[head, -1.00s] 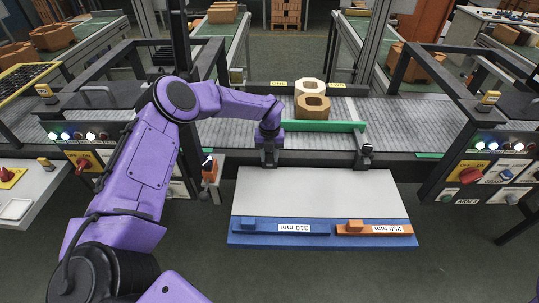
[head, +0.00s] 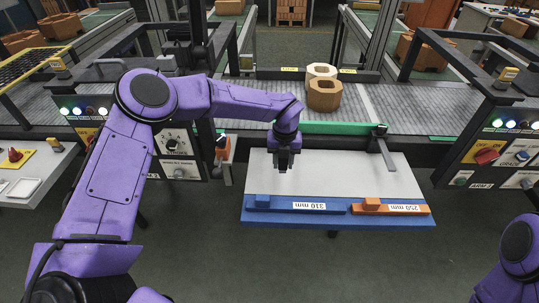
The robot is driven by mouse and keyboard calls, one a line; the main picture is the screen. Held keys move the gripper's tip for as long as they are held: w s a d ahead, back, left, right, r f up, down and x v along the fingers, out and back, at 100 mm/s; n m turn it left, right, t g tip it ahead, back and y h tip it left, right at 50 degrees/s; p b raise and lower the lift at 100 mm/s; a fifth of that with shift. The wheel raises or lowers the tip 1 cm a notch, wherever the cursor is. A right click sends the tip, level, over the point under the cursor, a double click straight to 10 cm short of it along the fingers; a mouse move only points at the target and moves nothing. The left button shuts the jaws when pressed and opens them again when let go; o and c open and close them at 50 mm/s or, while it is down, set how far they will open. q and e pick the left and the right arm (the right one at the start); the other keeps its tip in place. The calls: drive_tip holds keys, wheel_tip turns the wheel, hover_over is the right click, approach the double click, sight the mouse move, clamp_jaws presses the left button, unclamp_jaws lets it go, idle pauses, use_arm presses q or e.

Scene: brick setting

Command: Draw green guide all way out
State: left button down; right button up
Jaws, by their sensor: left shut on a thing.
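The green guide (head: 335,128) is a long bar lying along the front edge of the grey roller conveyor. Its left part is hidden behind my left wrist. A dark rod (head: 386,152) at its right end runs through a black clamp (head: 380,131) and sticks out over the white table top. My left gripper (head: 284,165) points down at the guide's left end, in front of the conveyor edge, and is shut on the guide; its fingertips and the exact grip spot are hard to make out. My right gripper is out of view.
Two hollow blocks, one cream (head: 320,71) and one tan (head: 324,95), stand on the conveyor (head: 425,110) behind the guide. A blue 310 mm bar (head: 275,205) and an orange 250 mm bar (head: 410,210) lie on the table's front. Control panels flank both sides.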

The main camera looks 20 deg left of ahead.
use_arm(q)
drive_tip(key=shift+s+f, duration=0.2)
drive_tip(key=shift+f, duration=0.05)
drive_tip(key=c, duration=0.8)
unclamp_jaws()
drive_tip(key=shift+d, duration=0.1)
drive_tip(key=shift+r, duration=0.1)
drive_tip(key=shift+w+r, duration=0.1)
drive_tip(key=shift+r, duration=0.05)
wheel_tip(320, 180, up, 10)
drive_tip(key=b, duration=0.2)
drive_tip(key=shift+r+b, duration=0.15)
drive_tip(key=shift+b, duration=0.15)
